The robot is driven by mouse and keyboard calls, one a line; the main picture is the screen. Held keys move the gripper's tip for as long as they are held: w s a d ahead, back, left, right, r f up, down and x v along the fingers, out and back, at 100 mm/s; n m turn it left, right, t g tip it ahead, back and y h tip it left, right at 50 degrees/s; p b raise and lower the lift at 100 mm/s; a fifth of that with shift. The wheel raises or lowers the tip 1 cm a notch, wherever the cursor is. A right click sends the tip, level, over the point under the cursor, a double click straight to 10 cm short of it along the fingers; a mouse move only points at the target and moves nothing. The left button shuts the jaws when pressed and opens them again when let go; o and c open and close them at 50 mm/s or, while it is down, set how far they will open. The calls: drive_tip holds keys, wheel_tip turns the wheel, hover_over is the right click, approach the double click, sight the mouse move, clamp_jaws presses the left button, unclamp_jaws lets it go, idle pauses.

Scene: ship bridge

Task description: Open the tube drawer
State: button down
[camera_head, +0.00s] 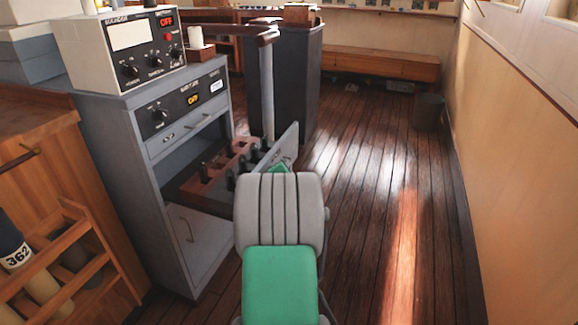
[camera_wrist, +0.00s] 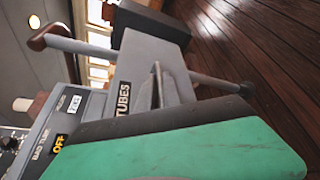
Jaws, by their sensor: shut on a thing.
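The tube drawer (camera_head: 285,147) stands pulled out from the grey cabinet (camera_head: 130,170), to the right of it in the head view. Its wooden rack with several dark upright pieces (camera_head: 232,162) shows behind the front panel. In the wrist view the drawer front (camera_wrist: 135,62) carries the word TUBES and a metal handle (camera_wrist: 158,82). My gripper (camera_head: 281,167) is at the drawer front and shut on the handle. My grey and green arm hides most of it in the head view. The green body of my gripper covers the bottom of the wrist view, hiding the contact.
A sounder box (camera_head: 120,50) stands on the cabinet. A closed narrow drawer (camera_head: 185,132) is above the opening. A wooden rail on a grey post (camera_head: 266,85) stands behind the tube drawer. The wooden floor (camera_head: 380,190) is clear to the right, up to the wall.

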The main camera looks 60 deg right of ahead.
drive_tip(key=shift+s+d+f, duration=0.1)
drive_tip(key=shift+s, duration=0.1)
drive_tip(key=c, duration=1.8)
unclamp_jaws()
drive_tip(key=shift+s, duration=0.15)
drive_tip(key=p+v, duration=0.1)
drive_tip(key=v, duration=0.6)
drive_tip(key=shift+a+r+p, duration=0.2)
drive_tip(key=shift+a+p, duration=0.15)
drive_tip(key=shift+p, duration=0.05)
drive_tip(key=shift+s, duration=0.15)
